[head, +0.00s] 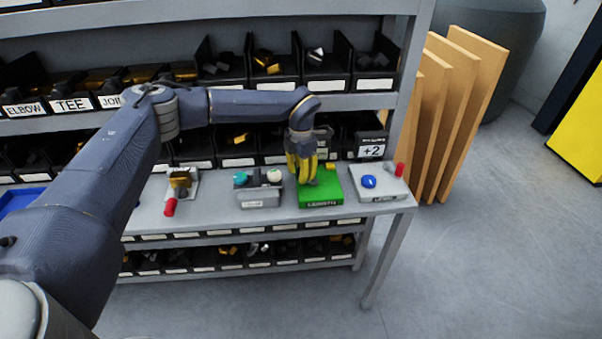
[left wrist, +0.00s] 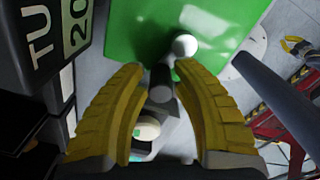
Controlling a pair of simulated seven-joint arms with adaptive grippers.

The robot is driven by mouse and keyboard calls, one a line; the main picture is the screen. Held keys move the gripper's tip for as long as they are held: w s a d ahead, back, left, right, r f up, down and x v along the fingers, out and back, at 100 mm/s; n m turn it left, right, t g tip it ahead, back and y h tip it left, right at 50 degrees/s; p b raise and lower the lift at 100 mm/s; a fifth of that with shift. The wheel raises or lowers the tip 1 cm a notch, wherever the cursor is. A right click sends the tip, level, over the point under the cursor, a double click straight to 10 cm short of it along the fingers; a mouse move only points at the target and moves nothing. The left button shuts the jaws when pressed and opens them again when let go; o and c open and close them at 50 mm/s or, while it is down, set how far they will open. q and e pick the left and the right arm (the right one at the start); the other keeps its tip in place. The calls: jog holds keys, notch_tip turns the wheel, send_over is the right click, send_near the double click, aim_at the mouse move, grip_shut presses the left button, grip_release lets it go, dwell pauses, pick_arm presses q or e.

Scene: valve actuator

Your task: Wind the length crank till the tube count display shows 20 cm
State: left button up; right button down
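A green box (head: 320,190) with a small, hard-to-read label stands on the bench, and its green top fills the upper left wrist view (left wrist: 125,35). My left gripper (head: 307,180) points down over its left part. In the left wrist view, the yellow fingers (left wrist: 160,75) are apart, with a grey crank-like post (left wrist: 160,88) and a white ball knob (left wrist: 185,45) between or just beyond the tips. Contact cannot be told. A black display (left wrist: 60,30), cut off by the frame, shows "TU" and "20". My right gripper is out of view.
A grey box with a teal and a white knob (head: 258,190) stands left of the green box. A red-handled device (head: 170,207) is further left. Bin shelves rise behind.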

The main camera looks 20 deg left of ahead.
pick_arm(q)
jog(key=o, duration=0.3)
jog(key=shift+o, duration=0.2)
notch_tip(320, 180, up, 12)
dwell(0.5)
dwell(0.3)
